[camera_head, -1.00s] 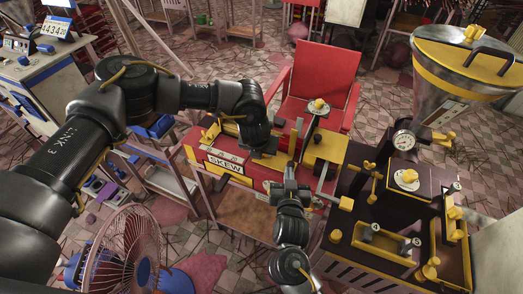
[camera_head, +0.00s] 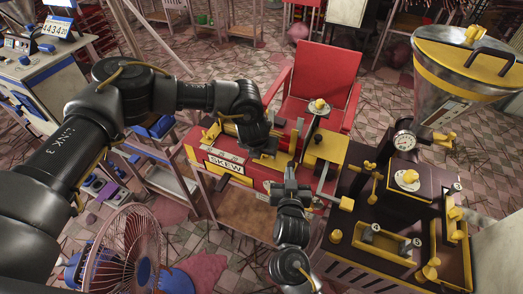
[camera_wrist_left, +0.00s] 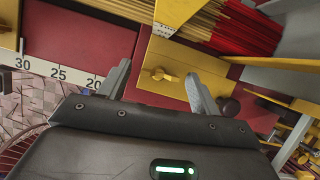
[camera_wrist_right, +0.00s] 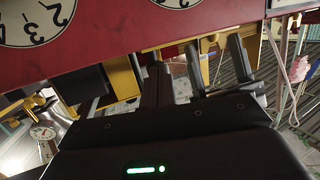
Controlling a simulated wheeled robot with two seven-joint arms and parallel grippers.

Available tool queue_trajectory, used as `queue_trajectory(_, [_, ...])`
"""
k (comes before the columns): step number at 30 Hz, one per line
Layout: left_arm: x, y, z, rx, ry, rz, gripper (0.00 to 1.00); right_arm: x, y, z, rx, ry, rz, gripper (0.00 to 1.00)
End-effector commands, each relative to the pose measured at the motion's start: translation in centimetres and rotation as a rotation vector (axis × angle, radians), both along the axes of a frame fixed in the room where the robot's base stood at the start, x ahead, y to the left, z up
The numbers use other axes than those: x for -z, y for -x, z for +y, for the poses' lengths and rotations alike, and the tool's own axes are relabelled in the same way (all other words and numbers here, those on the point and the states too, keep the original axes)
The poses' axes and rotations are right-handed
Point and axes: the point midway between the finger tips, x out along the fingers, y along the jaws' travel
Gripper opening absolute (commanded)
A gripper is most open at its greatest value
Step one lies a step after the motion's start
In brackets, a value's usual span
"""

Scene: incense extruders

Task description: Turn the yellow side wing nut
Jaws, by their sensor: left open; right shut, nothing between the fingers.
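A small yellow wing nut (camera_wrist_left: 160,75) sits on a yellow plate (camera_wrist_left: 158,55) on the red machine in the left wrist view. My left gripper (camera_wrist_left: 158,80) is open, its two fingers on either side of the wing nut in that view. Whether they touch it I cannot tell. In the head view my left gripper (camera_head: 262,146) is over the red machine (camera_head: 227,152) with the SKEW label, and its arm hides part of the machine. My right gripper (camera_head: 290,176) is shut and empty at the machine's right front. In the right wrist view it is near the machine's red face (camera_wrist_right: 75,45).
A dark machine (camera_head: 350,235) with yellow fittings and a steel hopper (camera_head: 465,65) stands at the right. A red chair (camera_head: 318,80) is behind the red machine. A fan (camera_head: 125,250) stands at the lower left. Bundled sticks (camera_wrist_left: 235,25) lie close to the left gripper.

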Motion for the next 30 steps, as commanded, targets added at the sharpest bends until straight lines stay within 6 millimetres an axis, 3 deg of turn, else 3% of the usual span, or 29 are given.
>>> queue_trajectory(8, [-0.9,0.3,0.1,-0.001,0.002,-0.001,0.64,-0.1,0.0,0.0,0.000,0.000,-0.001,0.00])
queue_trajectory(21, [-8.8,3.5,0.8,0.002,0.002,-0.003,0.64,0.0,0.0,0.0,0.000,0.000,-0.001,0.00])
queue_trajectory(30, [-11.1,4.5,1.1,0.000,0.000,0.000,0.64,0.0,0.0,0.0,0.000,0.000,-0.001,0.00])
